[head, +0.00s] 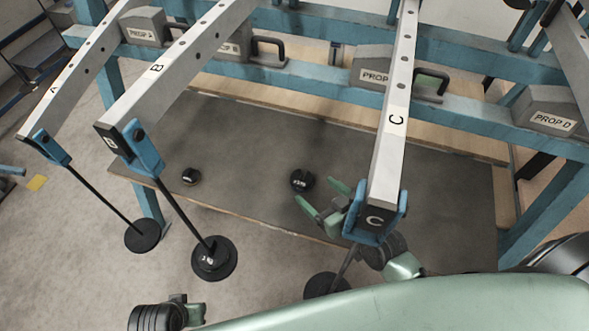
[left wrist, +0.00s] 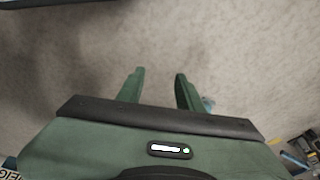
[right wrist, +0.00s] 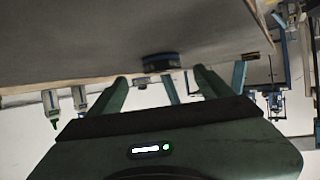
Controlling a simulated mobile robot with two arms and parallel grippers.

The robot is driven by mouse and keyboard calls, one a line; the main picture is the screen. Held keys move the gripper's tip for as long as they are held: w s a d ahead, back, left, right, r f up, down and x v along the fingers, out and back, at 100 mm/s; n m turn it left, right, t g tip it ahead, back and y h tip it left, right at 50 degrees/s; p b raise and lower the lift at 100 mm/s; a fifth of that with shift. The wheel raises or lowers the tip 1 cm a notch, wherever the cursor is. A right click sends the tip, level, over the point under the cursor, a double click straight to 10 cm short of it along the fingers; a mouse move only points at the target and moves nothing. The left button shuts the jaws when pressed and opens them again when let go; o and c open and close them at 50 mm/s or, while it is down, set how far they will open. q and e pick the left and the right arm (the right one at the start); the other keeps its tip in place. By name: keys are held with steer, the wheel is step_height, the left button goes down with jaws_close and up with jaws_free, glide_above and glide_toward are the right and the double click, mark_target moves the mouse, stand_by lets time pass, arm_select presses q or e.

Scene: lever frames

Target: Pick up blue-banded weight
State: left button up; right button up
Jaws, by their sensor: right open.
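A small dark round weight with a white marking (head: 302,180) sits on the grey board; no band colour is clear on it in the head view. In the right wrist view a dark weight with a bluish band (right wrist: 160,62) lies beyond the fingertips, apart from them. My right gripper (head: 322,204) is open and empty beside the marked weight, to its lower right. Its fingers also show in the right wrist view (right wrist: 158,82). My left gripper (left wrist: 157,78) is open with nothing between its fingers, over bare floor.
Another small dark weight (head: 190,176) sits further left on the grey board (head: 245,150). Levers A (head: 75,75), B (head: 165,68) and C (head: 394,120) reach out from the blue frame. Lever C's end is close to my right gripper. Hanging discs (head: 213,258) are below levers.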

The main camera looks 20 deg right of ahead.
mark_target(305, 182)
steer(key=b+x, duration=0.1)
steer(key=x, duration=0.4)
steer(key=shift+w+a, duration=0.35)
steer(key=shift+w, duration=0.25)
steer(key=c, duration=1.5)
arm_select(q)
steer(key=w+v, duration=0.1)
steer(key=v, duration=0.5)
arm_select(e)
steer(key=shift+c, duration=1.2)
arm_select(q)
steer(key=shift+w+r, duration=0.15)
steer(key=shift+r, duration=0.05)
arm_select(e)
steer(key=shift+r, duration=0.1)
